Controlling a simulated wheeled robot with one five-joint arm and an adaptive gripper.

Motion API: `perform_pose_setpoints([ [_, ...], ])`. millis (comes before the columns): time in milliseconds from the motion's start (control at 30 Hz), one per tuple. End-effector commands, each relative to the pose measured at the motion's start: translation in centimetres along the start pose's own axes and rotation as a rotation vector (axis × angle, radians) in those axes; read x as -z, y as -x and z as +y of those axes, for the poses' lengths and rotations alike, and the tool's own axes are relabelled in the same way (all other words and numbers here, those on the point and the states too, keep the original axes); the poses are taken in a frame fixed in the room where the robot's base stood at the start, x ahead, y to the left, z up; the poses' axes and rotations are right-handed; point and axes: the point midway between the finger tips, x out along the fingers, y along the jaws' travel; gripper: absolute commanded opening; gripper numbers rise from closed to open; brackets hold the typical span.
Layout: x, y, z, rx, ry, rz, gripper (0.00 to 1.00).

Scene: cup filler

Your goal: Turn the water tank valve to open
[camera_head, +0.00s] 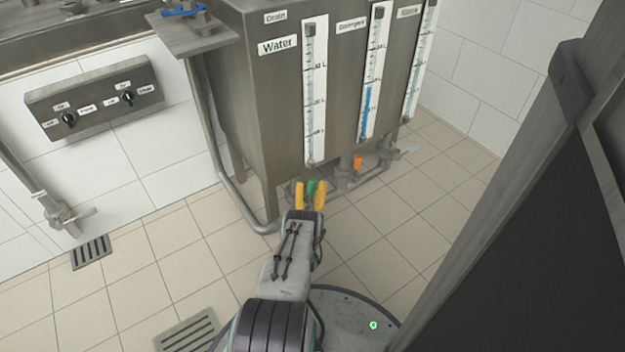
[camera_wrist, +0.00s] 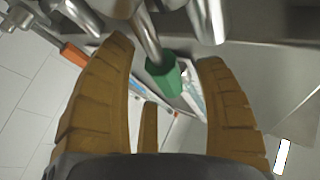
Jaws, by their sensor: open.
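The water tank (camera_head: 270,105) is a grey metal tank with a "Water" label and a level gauge on its front. A green valve handle (camera_head: 311,186) sits low under the Water section. In the wrist view the green handle (camera_wrist: 163,77) hangs on a metal stem between my two yellow fingers. My gripper (camera_head: 310,188) is open around the handle, with a visible gap to each finger (camera_wrist: 172,85). I cannot tell from the head view how deep the handle lies between the fingers.
An orange valve handle (camera_head: 357,162) and a pale one (camera_head: 410,150) are to the right under the same tank. A bent pipe (camera_head: 226,180) runs down left of the tank. A switch panel (camera_head: 95,100) is on the left wall. A large dark panel (camera_head: 530,220) fills the right side. Tiled floor lies clear at left.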

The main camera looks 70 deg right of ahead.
Motion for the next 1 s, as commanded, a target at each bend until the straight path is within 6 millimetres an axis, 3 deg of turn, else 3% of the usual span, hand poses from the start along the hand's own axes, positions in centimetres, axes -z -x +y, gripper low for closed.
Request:
perform_pose_setpoints([
  [733,7.2,-3.0,-1.8,0.003,-0.001,0.004,0.64],
  [1000,8.7,-3.6,-2.1,0.003,-0.002,0.003,0.64],
])
